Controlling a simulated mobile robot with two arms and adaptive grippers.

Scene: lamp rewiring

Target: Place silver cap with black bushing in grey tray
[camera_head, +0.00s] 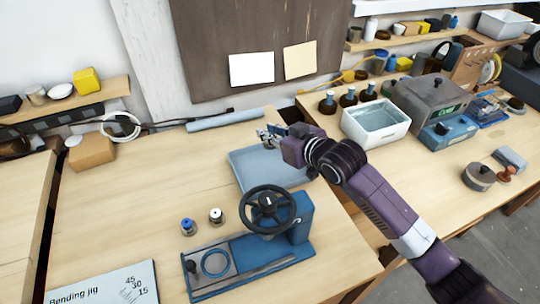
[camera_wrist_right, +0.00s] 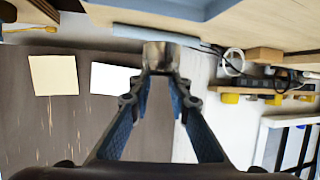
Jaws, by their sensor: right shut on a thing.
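My right gripper (camera_head: 268,135) is above the far edge of the grey tray (camera_head: 242,172). It is shut on a silver cap (camera_wrist_right: 160,56), which shows between the fingertips in the right wrist view. A small bit of the cap shows at the fingertips in the head view. I cannot make out a black bushing on it. The tray lies on the table behind the blue press and looks empty where it shows; the gripper and arm cover part of it. Its underside or edge also shows at the top of the right wrist view (camera_wrist_right: 180,8). My left gripper is not in view.
A blue press with a black handwheel (camera_head: 268,207) stands in front of the tray. Two small parts, one blue-topped (camera_head: 188,227) and one pale (camera_head: 216,216), stand left of it. A white water basin (camera_head: 376,122) is at right. The table's left middle is clear.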

